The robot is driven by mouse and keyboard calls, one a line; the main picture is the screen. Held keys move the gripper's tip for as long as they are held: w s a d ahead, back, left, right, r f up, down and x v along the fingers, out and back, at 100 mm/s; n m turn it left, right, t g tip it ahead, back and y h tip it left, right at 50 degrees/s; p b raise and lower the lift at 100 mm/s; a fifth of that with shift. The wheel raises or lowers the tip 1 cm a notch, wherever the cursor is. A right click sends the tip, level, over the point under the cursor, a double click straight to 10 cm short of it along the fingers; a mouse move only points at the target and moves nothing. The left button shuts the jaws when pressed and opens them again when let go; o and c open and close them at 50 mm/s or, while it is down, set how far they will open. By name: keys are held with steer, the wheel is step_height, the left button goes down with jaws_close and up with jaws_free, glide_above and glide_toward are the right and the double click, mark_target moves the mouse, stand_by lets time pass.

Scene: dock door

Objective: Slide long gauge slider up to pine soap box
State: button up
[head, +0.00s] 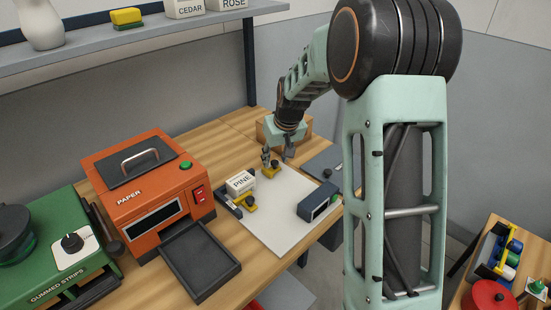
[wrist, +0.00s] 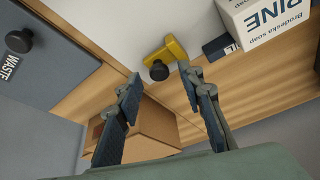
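The white pine soap box (head: 240,183) stands at the left side of a pale board (head: 285,215); it also shows at the upper right of the wrist view (wrist: 265,25). A yellow slider with a black knob (head: 271,171) is at the board's far edge; it shows in the wrist view (wrist: 172,50), apart from the box. Another yellow slider (head: 246,203) is on the near side of the box. I cannot read which is the long gauge slider. My gripper (head: 277,156) is open and empty above the far slider, its fingertips (wrist: 161,74) on either side of the knob's line.
A dark blue block (head: 318,202) sits at the board's right. An orange paper machine (head: 145,190) and black tray (head: 200,262) stand left.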

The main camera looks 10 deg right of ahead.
steer(key=shift+w+f, duration=0.15)
steer(key=shift+f, duration=0.2)
steer(key=shift+c, duration=0.2)
jaws_close()
